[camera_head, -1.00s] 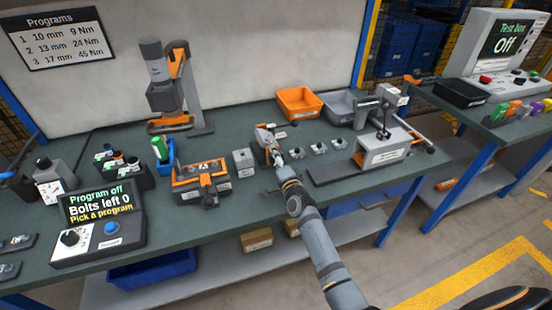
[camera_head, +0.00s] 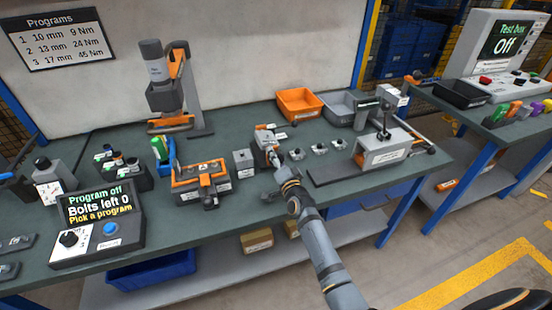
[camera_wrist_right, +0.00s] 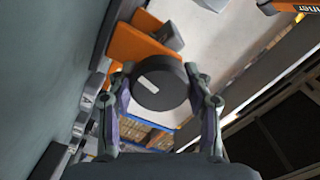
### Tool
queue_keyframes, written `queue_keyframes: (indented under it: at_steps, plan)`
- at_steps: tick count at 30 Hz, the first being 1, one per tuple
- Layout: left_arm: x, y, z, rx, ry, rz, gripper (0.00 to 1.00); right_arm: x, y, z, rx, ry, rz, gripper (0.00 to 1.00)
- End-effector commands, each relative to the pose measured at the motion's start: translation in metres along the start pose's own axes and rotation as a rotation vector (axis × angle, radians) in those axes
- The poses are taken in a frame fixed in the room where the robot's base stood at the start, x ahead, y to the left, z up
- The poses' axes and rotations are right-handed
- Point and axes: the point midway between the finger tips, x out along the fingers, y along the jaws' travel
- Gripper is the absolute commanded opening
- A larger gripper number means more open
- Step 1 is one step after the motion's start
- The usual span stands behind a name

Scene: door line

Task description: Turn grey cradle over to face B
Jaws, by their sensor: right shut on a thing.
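My right gripper (camera_head: 275,157) reaches the bench at a small grey-and-orange unit (camera_head: 263,136), which it and my arm partly hide. In the right wrist view the gripper (camera_wrist_right: 161,92) is shut on a dark round knob (camera_wrist_right: 160,80) with a white mark. An orange block (camera_wrist_right: 138,47) shows behind the knob. I cannot read any face letter on this unit, nor be sure that it is the grey cradle. Left of it stands a larger orange-and-grey fixture (camera_head: 187,184) with a small plate that seems to read A. My left gripper is not in view.
A small grey block (camera_head: 243,163) stands close left of the gripper. Several small metal parts (camera_head: 319,149) lie to its right, before a grey press fixture (camera_head: 384,155). Orange (camera_head: 299,111) and grey bins are behind. A control box (camera_head: 98,245) is at front left.

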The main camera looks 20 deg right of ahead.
Motion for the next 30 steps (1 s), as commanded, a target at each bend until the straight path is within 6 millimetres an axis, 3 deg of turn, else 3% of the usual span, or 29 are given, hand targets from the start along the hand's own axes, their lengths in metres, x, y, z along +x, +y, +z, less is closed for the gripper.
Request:
queue_keyframes:
  at_steps: [2,3,8,17,20,30]
  plan:
    - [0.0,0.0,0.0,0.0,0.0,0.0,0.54,-0.001,0.002,0.002,0.001,-0.004,0.004,0.19]
    - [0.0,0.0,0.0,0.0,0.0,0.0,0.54,-0.001,0.002,0.002,0.001,-0.004,0.004,0.55]
    - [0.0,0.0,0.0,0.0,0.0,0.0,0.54,0.0,0.002,0.001,0.002,-0.003,0.003,0.75]
    - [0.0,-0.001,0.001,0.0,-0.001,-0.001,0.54,-0.001,0.001,0.001,0.002,-0.001,0.001,0.75]
    - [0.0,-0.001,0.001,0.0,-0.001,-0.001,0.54,-0.01,0.001,0.001,0.002,-0.001,0.001,0.75]
    - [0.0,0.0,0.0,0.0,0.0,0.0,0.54,-0.088,0.002,0.001,0.004,-0.003,0.004,0.75]
